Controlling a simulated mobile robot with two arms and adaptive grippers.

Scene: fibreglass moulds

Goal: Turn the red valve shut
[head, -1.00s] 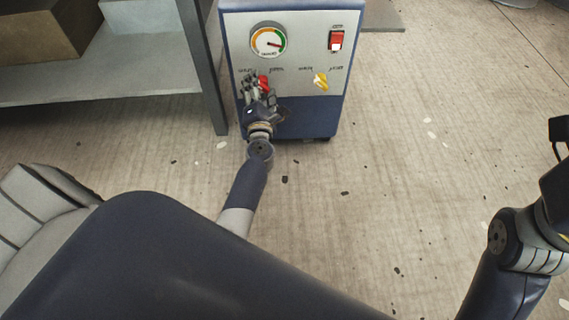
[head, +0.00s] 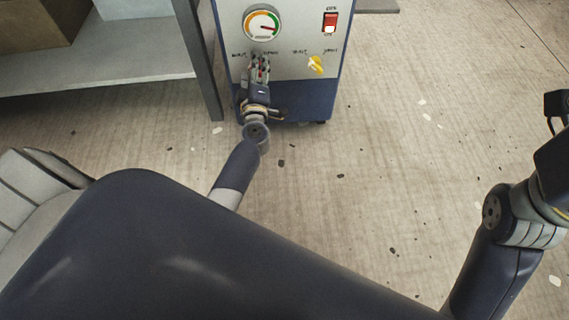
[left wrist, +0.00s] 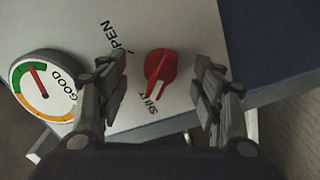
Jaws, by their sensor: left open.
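The cabinet (head: 285,107) also carries a round gauge (head: 261,25), a yellow valve (head: 316,65) to the right and a red switch (head: 330,22). A shelf (head: 90,84) with boxes stands close on the left. The floor to the right is clear.

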